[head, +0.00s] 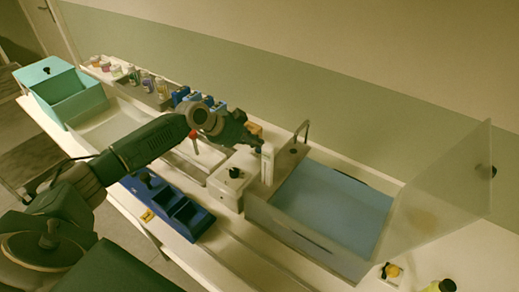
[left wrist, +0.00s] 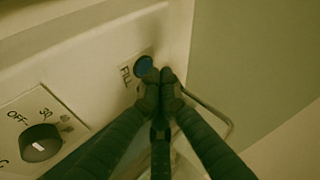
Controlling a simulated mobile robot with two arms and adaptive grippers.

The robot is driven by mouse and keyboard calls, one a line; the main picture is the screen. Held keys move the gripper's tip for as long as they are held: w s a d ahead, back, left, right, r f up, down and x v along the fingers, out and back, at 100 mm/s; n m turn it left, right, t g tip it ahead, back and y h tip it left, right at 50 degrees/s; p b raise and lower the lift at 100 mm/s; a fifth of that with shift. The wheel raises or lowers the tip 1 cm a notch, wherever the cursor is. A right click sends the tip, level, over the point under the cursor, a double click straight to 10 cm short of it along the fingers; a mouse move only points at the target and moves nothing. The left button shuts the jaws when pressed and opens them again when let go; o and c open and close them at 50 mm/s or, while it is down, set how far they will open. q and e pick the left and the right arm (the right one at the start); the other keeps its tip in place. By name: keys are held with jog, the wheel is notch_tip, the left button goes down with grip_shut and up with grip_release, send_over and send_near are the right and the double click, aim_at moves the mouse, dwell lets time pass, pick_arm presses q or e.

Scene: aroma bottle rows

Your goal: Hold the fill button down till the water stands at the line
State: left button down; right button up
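The round blue fill button (left wrist: 144,66), labelled FILL, is on a pale panel in the left wrist view. My left gripper (left wrist: 160,76) is shut and empty, its two fingertips together at the button's lower right edge. I cannot tell whether they touch or press it. In the head view the left gripper (head: 252,140) is beside the white upright block (head: 267,164) at the basin's left end. The basin (head: 291,229) has a flat blue area inside; the water level and any line cannot be made out. My right gripper is not in view.
A dial (left wrist: 41,143) marked OFF and 30 is left of the button. A thin bent spout (head: 302,131) rises by the basin, and a clear raised panel (head: 437,195) stands at its right. A blue tray (head: 188,222), teal box (head: 62,90) and several small bottles share the bench.

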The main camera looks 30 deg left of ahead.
aim_at(258, 150)
pick_arm(q)
jog(key=shift+f, duration=0.4)
dwell(0.6)
jog(key=shift+r, duration=0.85)
jog(key=shift+r+p, duration=2)
jog(key=shift+r, duration=0.5)
